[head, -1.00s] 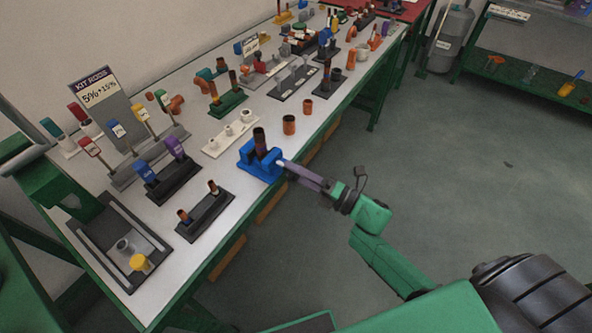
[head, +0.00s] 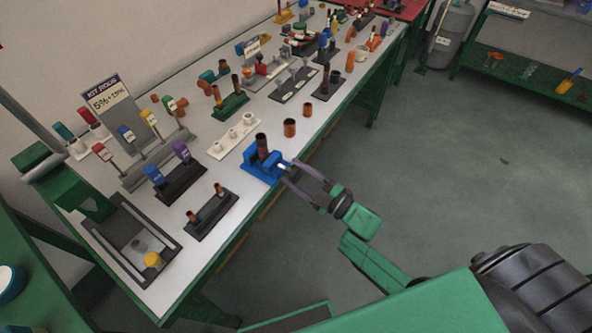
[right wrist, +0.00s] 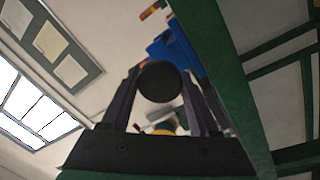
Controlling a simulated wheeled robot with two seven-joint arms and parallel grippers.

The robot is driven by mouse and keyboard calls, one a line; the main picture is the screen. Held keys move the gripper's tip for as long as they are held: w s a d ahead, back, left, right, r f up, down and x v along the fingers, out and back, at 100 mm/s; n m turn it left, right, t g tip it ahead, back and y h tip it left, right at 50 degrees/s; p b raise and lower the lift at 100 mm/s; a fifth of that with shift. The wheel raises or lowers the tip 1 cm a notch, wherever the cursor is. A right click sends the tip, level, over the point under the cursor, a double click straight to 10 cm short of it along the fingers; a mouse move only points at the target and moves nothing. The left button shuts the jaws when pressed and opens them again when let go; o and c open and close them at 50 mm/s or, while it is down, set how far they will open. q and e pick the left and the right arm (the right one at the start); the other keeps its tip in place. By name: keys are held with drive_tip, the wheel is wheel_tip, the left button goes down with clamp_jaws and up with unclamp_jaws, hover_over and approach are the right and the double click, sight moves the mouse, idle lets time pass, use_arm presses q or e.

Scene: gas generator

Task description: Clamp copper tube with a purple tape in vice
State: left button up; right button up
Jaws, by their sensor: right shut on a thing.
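The blue vice (head: 262,172) stands at the front edge of the workbench. A dark copper tube (head: 261,141) stands upright in it, with a purplish band low down by the jaws. Whether the jaws touch the tube is too small to tell. My right gripper (head: 286,170) is at the near side of the vice, shut on the vice's screw handle. In the right wrist view a dark round end, seemingly this vice handle (right wrist: 160,82), sits between the two fingers, and blue vice parts (right wrist: 185,55) show behind. My left gripper is out of view.
Two loose copper tubes (head: 289,128) stand behind the vice. A dark holder with short copper pieces (head: 211,217) is to its left, a white stand (head: 234,141) behind. A grey tray (head: 110,226) lies at the near left. The floor right of the bench is clear.

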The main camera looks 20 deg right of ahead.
drive_tip(key=m+p, duration=0.1)
drive_tip(key=m, duration=0.1)
drive_tip(key=m+p, duration=0.1)
drive_tip(key=m, duration=0.2)
drive_tip(key=shift+r+h+p, duration=0.2)
drive_tip(key=shift+h+p, duration=0.1)
drive_tip(key=m+p, duration=0.2)
drive_tip(key=m, duration=0.2)
drive_tip(key=shift+d+h, duration=0.1)
drive_tip(key=shift+h, duration=0.2)
drive_tip(key=m+p, duration=0.1)
drive_tip(key=m, duration=0.2)
drive_tip(key=shift+f+m+g+p, duration=0.15)
drive_tip(key=shift+m+g+p, duration=0.4)
drive_tip(key=shift+m, duration=1.15)
drive_tip(key=o, duration=1.3)
drive_tip(key=shift+o, duration=0.2)
